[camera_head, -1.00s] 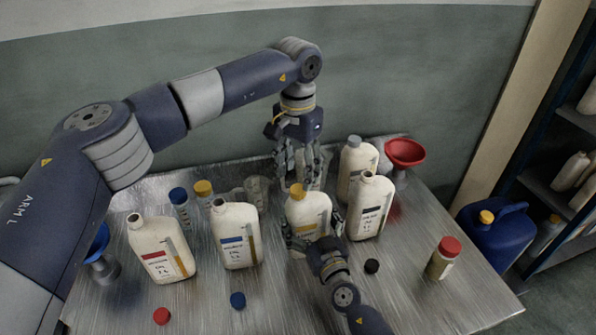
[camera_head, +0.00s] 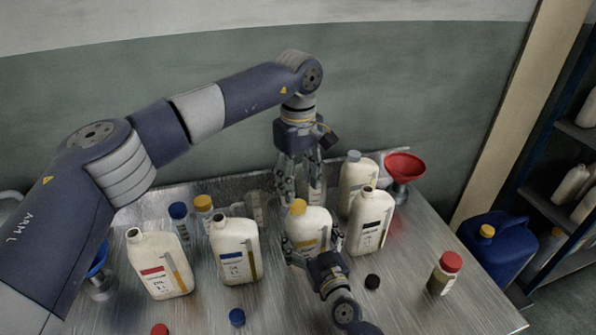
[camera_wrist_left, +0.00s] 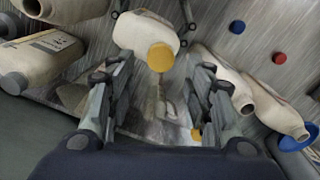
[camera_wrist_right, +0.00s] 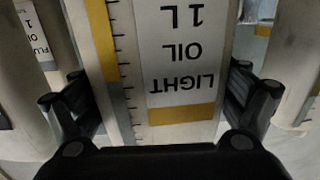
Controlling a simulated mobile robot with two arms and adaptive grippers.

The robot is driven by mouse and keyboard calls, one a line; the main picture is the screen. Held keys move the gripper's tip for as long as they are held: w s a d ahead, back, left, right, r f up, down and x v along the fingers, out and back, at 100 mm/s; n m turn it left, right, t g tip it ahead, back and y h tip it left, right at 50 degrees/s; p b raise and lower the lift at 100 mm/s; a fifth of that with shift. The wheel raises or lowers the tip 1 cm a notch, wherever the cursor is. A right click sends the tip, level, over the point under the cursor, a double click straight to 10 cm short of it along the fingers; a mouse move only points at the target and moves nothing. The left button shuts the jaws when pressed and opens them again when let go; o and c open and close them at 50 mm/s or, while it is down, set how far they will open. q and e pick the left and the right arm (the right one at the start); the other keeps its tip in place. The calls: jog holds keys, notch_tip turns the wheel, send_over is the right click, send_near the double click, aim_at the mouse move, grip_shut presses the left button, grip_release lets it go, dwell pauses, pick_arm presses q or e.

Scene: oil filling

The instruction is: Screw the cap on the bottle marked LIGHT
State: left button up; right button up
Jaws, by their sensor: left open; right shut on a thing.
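The bottle marked LIGHT (camera_head: 312,221) is cream with a yellow-banded label and stands upright in the middle of the table. Its label (camera_wrist_right: 180,65) reads upside down in the right wrist view. A yellow cap (camera_head: 298,206) sits on its mouth; how tight it is I cannot tell. The cap also shows in the left wrist view (camera_wrist_left: 160,57). My left gripper (camera_head: 300,193) is open, pointing down above and just behind the cap, with its fingers (camera_wrist_left: 155,88) apart. My right gripper (camera_head: 314,252) is shut around the bottle's body from the front, a finger on each side.
A red-label bottle (camera_head: 158,265) and a blue-label bottle (camera_head: 235,252) stand left, a black-label bottle (camera_head: 371,222) and a grey-capped one (camera_head: 354,185) right. A black cap (camera_head: 372,282) and a blue cap (camera_head: 237,317) lie in front. A red funnel (camera_head: 405,168) stands behind.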

pick_arm(q)
jog(key=n, duration=0.5)
jog(key=shift+r, duration=0.1)
jog(key=n, duration=0.5)
jog(key=shift+r, duration=0.15)
jog(key=n, duration=0.5)
jog(key=shift+r, duration=0.15)
jog(key=n, duration=0.4)
jog(key=shift+r+n, duration=0.15)
jog(key=shift+n, duration=0.25)
jog(key=n, duration=0.4)
jog(key=shift+r+n, duration=0.15)
jog(key=shift+n, duration=0.25)
jog(key=n, duration=0.5)
jog(key=shift+r, duration=0.15)
jog(key=n, duration=0.4)
jog(key=shift+r+n, duration=0.1)
jog(key=shift+n, duration=0.3)
jog(key=n, duration=0.6)
jog(key=shift+r, duration=0.15)
